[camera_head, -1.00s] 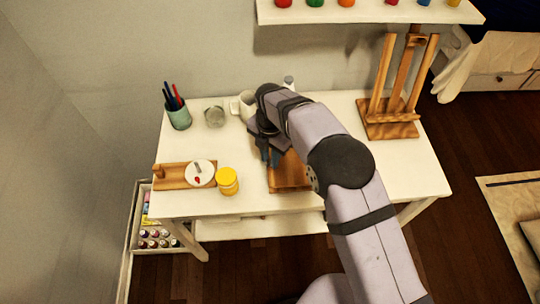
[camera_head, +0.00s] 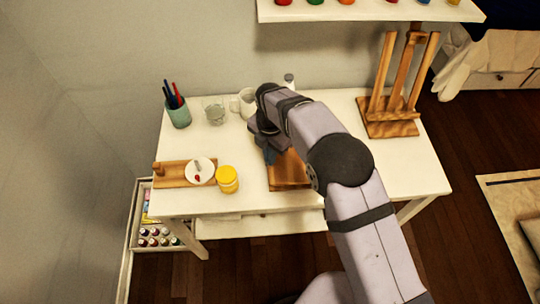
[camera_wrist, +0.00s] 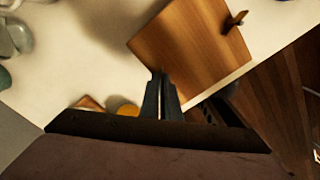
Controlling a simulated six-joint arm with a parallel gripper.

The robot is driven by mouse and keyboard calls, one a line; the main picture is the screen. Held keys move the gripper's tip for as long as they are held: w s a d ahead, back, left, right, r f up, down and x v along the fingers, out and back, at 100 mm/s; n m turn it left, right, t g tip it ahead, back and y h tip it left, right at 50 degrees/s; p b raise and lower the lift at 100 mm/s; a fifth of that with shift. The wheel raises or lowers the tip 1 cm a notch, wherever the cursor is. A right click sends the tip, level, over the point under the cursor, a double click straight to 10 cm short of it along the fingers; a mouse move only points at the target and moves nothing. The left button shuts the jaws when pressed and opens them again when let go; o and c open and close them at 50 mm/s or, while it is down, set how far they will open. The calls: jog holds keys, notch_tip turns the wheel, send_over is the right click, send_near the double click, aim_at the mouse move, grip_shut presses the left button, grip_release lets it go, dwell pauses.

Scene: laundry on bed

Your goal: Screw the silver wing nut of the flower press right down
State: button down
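The flower press shows as a flat wooden block (camera_head: 289,172) near the table's front edge, partly hidden by my arm. In the wrist view its wooden top (camera_wrist: 195,48) lies at an angle, with a small brownish upright piece (camera_wrist: 236,20) at its far right corner. My gripper (camera_wrist: 161,74) points down at the press's near left edge, its two dark fingers close together. In the head view the gripper (camera_head: 269,157) is at the left side of the press. I cannot make out the silver wing nut; the fingers may hide it. Whether they hold anything is unclear.
A wooden stand with a white disc (camera_head: 200,171) and a yellow jar (camera_head: 227,180) are left of the press. A pen cup (camera_head: 179,113), a glass (camera_head: 214,112) and a white mug (camera_head: 247,103) stand behind. An easel (camera_head: 393,118) is at the right; the tabletop between is clear.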

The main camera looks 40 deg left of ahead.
jog(key=m, duration=0.3)
jog(key=shift+m+b, duration=0.3)
jog(key=shift+b, duration=0.1)
jog(key=m, duration=0.4)
jog(key=shift+m, duration=0.3)
jog(key=m, duration=0.4)
jog(key=shift+r+m+b, duration=0.1)
jog(key=shift+m+b, duration=0.2)
jog(key=shift+b, duration=0.1)
jog(key=m, duration=0.3)
jog(key=shift+m, duration=0.3)
jog(key=m, duration=0.3)
jog(key=shift+m, duration=0.3)
jog(key=m, duration=0.4)
jog(key=shift+m, duration=0.3)
jog(key=m, duration=0.4)
jog(key=shift+m, duration=2.1)
